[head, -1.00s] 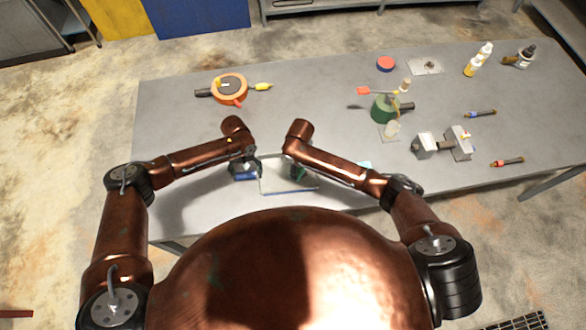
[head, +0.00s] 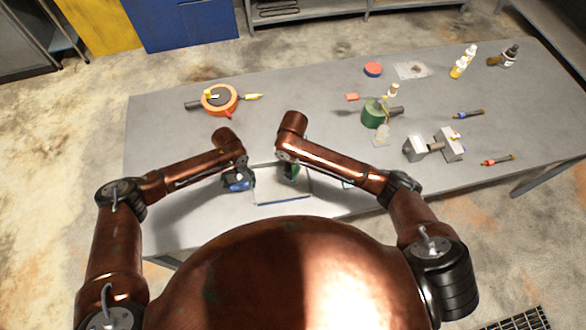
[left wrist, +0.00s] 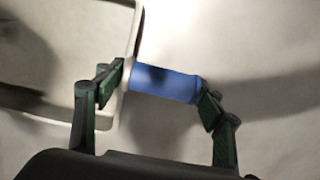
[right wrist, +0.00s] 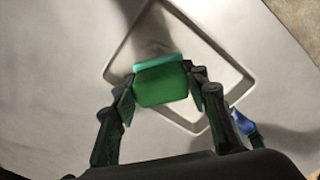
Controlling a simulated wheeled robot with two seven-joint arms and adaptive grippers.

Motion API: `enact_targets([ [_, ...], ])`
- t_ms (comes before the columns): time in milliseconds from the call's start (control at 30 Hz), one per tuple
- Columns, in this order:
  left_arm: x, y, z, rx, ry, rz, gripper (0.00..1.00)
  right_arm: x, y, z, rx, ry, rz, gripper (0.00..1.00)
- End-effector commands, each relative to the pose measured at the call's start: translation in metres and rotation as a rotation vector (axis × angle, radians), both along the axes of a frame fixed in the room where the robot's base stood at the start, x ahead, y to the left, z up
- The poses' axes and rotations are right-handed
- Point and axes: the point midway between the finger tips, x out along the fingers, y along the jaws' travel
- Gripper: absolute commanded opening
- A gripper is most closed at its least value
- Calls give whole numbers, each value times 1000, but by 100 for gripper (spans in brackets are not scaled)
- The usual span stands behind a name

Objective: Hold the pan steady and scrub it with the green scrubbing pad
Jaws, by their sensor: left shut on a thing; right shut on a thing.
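The pan is a shallow, light grey rectangular tray (head: 282,192) lying on the near part of the table; its raised rim shows in the right wrist view (right wrist: 222,47). Its blue handle (left wrist: 165,82) sticks out from the left side. My left gripper (head: 238,179) is shut on this handle, with a finger at each end of it. My right gripper (head: 291,173) is shut on the green scrubbing pad (right wrist: 160,85) and holds it over the pan's far part. Whether the pad touches the pan floor I cannot tell. My forearms partly hide the pan's far edge.
An orange round reel (head: 237,102) lies at the far left. A green cylinder (head: 372,115), grey metal blocks (head: 450,142), yellow-white bottles (head: 458,68) and a screwdriver-like tool (head: 497,160) stand or lie to the right.

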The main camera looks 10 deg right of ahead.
Motion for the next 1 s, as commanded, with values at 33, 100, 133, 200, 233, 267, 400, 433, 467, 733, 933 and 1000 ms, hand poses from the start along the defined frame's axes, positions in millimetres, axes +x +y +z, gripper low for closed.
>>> enact_targets([
  [33,0,0,0,0,0,0,24,0,0,0,0,0,0,15],
  [100,0,0,0,0,0,0,24,0,0,0,0,0,0,15],
  [133,0,0,0,0,0,0,24,0,0,0,1,-1,0,15],
  [200,0,0,0,0,0,0,25,0,0,0,1,-1,0,15],
  [233,0,0,0,0,0,0,25,0,0,0,1,-1,0,15],
  [267,0,0,0,0,0,0,25,0,0,0,1,-1,0,15],
  [400,0,0,0,0,0,0,64,0,0,0,1,-1,0,15],
  [433,0,0,0,0,0,0,66,0,0,0,1,-1,0,15],
  [467,0,0,0,0,0,0,68,0,0,0,1,-1,0,15],
  [733,0,0,0,0,0,0,84,0,1,0,1,-1,0,15],
  [933,0,0,0,0,0,0,84,0,1,0,1,-1,0,15],
  [1000,0,0,2,-1,0,0,84,0,1,0,1,-1,0,15],
])
